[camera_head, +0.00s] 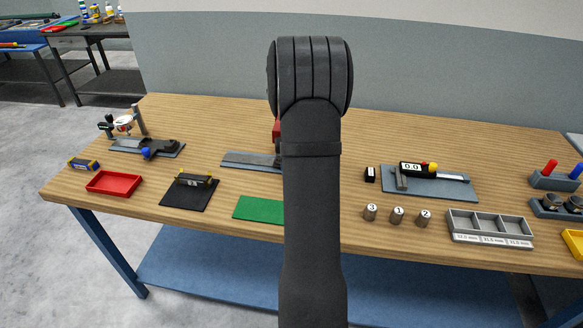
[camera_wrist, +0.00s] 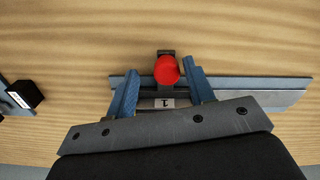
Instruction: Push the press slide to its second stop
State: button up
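In the wrist view the press slide shows as a dark block with a round red knob (camera_wrist: 166,69), on a long grey rail (camera_wrist: 275,95). A small label reading "1" (camera_wrist: 167,103) lies just below the knob. My gripper (camera_wrist: 161,72) is open, with one blue finger on each side of the knob and gaps between. Whether a finger touches the slide is unclear. In the head view my arm hides my gripper and most of the press; a grey base (camera_head: 245,160) and a red part (camera_head: 276,130) show at its left edge.
A green mat (camera_head: 258,209) lies in front of the press. To the right are a grey plate with a caliper-like gauge (camera_head: 450,187), numbered cylinders (camera_head: 398,215) and a compartment tray (camera_head: 490,240). To the left are a black mat (camera_head: 190,205) and red tray (camera_head: 114,192).

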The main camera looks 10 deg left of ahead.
jog(key=shift+a, duration=0.15)
jog(key=shift+r, duration=0.3)
notch_tip(320, 180, up, 17)
jog(key=shift+f, duration=0.2)
notch_tip(320, 180, down, 17)
jog(key=shift+f, duration=0.15)
jog(key=shift+a, duration=0.35)
dwell(0.4)
